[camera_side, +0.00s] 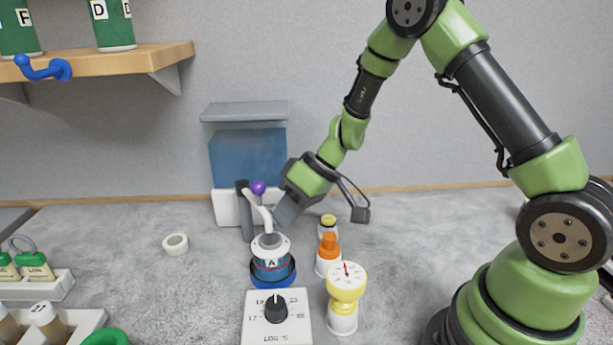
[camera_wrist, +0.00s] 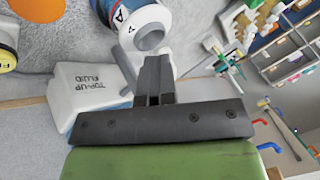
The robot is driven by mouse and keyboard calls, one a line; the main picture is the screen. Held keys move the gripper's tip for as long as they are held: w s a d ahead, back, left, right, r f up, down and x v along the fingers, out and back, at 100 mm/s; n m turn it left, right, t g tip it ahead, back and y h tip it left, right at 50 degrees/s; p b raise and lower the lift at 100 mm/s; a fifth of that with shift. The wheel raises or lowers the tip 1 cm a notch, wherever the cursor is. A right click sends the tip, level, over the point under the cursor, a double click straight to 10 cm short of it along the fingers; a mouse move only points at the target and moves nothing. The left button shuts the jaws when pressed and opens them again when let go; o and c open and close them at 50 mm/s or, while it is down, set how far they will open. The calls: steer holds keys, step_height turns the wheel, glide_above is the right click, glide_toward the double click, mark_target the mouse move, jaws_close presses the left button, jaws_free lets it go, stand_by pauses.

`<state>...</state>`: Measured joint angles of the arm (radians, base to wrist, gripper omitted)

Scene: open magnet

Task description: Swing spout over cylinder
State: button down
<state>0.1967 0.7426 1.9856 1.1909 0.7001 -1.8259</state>
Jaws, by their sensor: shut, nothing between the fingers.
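A pale spout (camera_side: 262,208) with a purple knob (camera_side: 258,187) rises beside a dark post (camera_side: 245,210) in the side view. The cylinder also shows at the top of the wrist view (camera_wrist: 143,22). My gripper (camera_side: 282,214) is shut and empty, tilted down just right of the spout; contact with the spout cannot be told. Its fingers show close together in the wrist view (camera_wrist: 153,65).
A blue fluid tank (camera_side: 248,155) stands behind, labelled top-up fluid in the wrist view (camera_wrist: 95,85). A dial box (camera_side: 290,330) is in front of the cylinder.

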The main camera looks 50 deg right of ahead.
steer(key=shift+a, duration=0.6)
steer(key=shift+w, duration=0.1)
steer(key=s+d+r, duration=0.2)
steer(key=s+r, duration=0.4)
steer(key=r, duration=0.2)
steer(key=shift+d, duration=0.4)
steer(key=s+a+r+m+t+h, duration=0.1)
steer(key=s+r+m+t+h, duration=0.2)
steer(key=s+r+m, duration=0.3)
steer(key=s+r+h, duration=0.1)
steer(key=s+r, duration=0.4)
steer(key=s, duration=0.3)
steer(key=shift+s+a+r, duration=0.25)
steer(key=shift+a+r, duration=0.05)
steer(key=shift+a, duration=0.05)
